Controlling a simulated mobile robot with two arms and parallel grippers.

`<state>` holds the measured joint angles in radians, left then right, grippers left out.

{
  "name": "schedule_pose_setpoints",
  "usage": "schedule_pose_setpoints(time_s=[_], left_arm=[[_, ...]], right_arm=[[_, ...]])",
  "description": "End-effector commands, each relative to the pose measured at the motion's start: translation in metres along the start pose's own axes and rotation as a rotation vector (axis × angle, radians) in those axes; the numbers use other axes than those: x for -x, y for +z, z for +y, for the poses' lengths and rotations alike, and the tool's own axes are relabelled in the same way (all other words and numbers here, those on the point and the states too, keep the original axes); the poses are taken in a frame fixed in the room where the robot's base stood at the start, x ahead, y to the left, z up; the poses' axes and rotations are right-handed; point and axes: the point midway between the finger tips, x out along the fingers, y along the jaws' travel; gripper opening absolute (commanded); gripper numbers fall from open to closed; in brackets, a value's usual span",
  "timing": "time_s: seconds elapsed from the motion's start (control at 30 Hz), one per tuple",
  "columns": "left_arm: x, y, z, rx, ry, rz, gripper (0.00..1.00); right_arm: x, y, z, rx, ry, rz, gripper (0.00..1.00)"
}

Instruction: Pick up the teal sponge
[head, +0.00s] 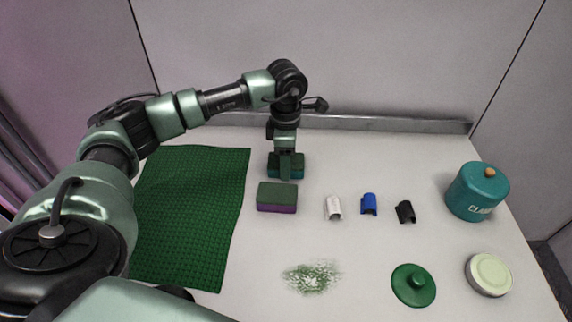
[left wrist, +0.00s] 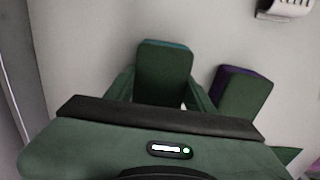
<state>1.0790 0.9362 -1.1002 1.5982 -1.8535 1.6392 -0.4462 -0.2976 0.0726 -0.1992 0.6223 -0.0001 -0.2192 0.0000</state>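The teal sponge (head: 299,173) lies on the table at the back, a block with a dark green top and teal sides. My left gripper (head: 286,166) points down over it, with one finger in front of its near side. In the left wrist view the teal sponge (left wrist: 165,62) is between the two fingers of my left gripper (left wrist: 162,85), one on each side. The fingers look very close to its sides, but I cannot tell whether they press on it. No lift off the table is visible. My right gripper is not in view.
A purple sponge with a green top (head: 276,197) lies just in front; it also shows in the left wrist view (left wrist: 243,94). A green mat (head: 190,215) is left. White (head: 333,208), blue (head: 369,204) and black clips (head: 405,212), a green lid (head: 413,286) and teal canister (head: 477,191) are right.

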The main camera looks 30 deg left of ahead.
Motion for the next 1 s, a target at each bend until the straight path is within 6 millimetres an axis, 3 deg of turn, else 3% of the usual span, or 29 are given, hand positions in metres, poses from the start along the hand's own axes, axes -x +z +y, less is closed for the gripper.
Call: schedule_pose_setpoints(time_s=[0.33,0.53,0.67,1.0], left_arm=[[0.002,0.000,0.000,0.000,0.000,0.000,0.16],[0.018,0.001,0.001,0.001,0.002,-0.002,0.16],[0.041,0.001,0.001,0.001,0.005,-0.004,0.16],[0.128,0.001,0.001,0.000,0.005,-0.005,0.16]], right_arm=[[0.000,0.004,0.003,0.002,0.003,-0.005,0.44],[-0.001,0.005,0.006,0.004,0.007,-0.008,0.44],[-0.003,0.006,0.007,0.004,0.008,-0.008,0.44],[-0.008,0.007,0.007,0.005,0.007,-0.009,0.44]])
